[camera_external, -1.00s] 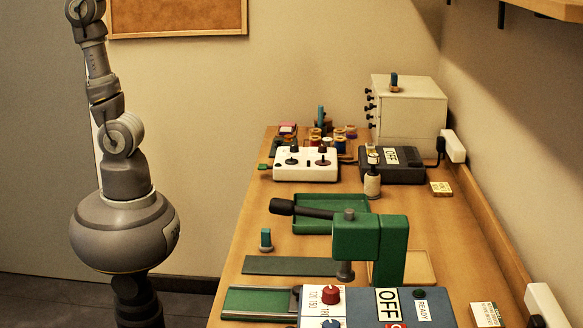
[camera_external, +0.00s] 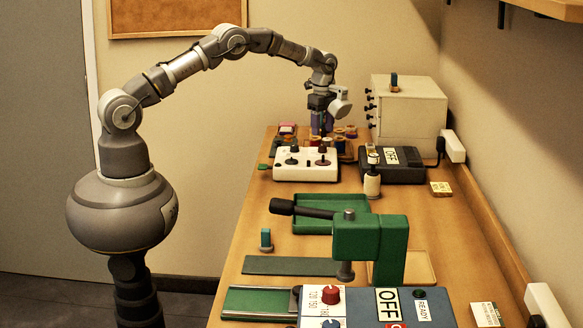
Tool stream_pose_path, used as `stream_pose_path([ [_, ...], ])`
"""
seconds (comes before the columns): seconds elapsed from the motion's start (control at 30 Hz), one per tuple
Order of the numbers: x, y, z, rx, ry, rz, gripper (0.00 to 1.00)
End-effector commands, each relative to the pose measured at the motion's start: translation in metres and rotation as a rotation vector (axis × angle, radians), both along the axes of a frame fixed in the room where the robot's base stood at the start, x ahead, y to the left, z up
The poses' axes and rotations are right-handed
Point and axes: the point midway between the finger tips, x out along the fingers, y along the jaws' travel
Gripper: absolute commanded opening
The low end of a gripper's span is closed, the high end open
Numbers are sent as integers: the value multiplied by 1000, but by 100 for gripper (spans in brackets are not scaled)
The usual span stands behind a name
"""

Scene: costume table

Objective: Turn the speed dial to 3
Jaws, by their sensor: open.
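A white control box (camera_external: 306,173) stands on the table near its left edge, toward the back. A red dial (camera_external: 331,294) and a blue dial (camera_external: 331,323) sit on the front unit, with numbers such as 120 and 150 beside the red one. I cannot tell which is the speed dial. My gripper (camera_external: 321,124) is open and points down just behind and above the white box, near the spools. Its fingertips are small and partly hidden.
Several thread spools (camera_external: 351,131) crowd behind the white box. A dark box marked OFF (camera_external: 392,172) is to its right, with a cream cabinet (camera_external: 409,113) behind. A green tray (camera_external: 311,222) lies between.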

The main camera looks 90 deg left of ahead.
Motion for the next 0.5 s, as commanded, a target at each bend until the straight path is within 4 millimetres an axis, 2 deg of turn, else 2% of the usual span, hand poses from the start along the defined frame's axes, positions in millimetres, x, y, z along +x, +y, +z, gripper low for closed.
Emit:
stream_pose_path([
  [0.03,0,-1,-13,-1,1,0,56],
  [0.2,0,-1,-42,0,0,0,56],
  [0.33,1,-1,-55,1,-1,0,56],
  [0.5,1,-1,-60,2,-2,0,56],
])
